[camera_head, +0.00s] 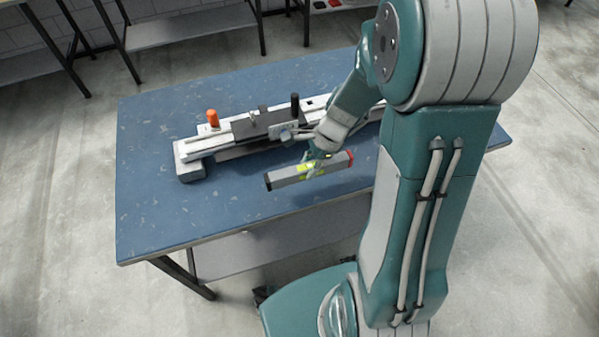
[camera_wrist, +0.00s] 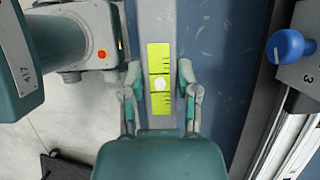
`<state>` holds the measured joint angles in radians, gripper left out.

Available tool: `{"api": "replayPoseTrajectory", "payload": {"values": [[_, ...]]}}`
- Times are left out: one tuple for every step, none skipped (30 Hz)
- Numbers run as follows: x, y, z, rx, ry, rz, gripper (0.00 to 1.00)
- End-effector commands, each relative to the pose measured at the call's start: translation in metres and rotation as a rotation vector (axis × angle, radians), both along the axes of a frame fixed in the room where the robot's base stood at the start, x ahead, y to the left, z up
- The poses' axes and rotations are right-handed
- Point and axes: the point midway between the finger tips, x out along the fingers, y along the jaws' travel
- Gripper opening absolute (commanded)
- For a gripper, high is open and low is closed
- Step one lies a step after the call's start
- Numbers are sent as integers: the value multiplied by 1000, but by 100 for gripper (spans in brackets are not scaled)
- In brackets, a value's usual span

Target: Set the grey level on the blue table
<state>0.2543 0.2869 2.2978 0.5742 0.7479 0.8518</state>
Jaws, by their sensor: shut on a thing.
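The grey level (camera_head: 290,177), a bar with a yellow-green middle and a red end, is in my gripper (camera_head: 316,165) in the head view. In the wrist view the level (camera_wrist: 158,22) runs up the picture, and its yellow-green part lies between the two fingers of my gripper (camera_wrist: 160,80). My gripper is shut on it. The blue table (camera_head: 160,215) lies under and behind the level. The level looks to be held above the table near its front edge; the exact gap is hard to tell.
A long machine rail (camera_head: 255,125) with an orange knob (camera_head: 212,117) and a black handle (camera_head: 295,104) stands along the table behind the level. The table's left part and front left corner are clear. In the wrist view a blue knob (camera_wrist: 285,46) shows at the right.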

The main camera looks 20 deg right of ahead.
Motion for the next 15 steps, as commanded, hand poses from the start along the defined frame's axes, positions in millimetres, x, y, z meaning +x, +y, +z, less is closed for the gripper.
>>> {"api": "replayPoseTrajectory", "payload": {"values": [[5,5,-9,2,3,2,0],[7,7,-14,1,3,2,0],[10,9,-19,1,3,1,0],[13,10,-21,2,2,1,0],[15,11,-23,2,1,0,0],[16,12,-26,2,0,0,0],[17,13,-27,2,0,0,0],[18,14,-29,3,-1,0,0],[20,16,-33,3,0,0,0],[22,18,-37,3,2,0,0],[21,18,-42,3,4,-1,0],[21,18,-48,3,3,-3,0],[21,18,-53,3,4,-2,0],[21,18,-56,2,3,-1,0],[21,18,-61,1,2,-2,0]]}}
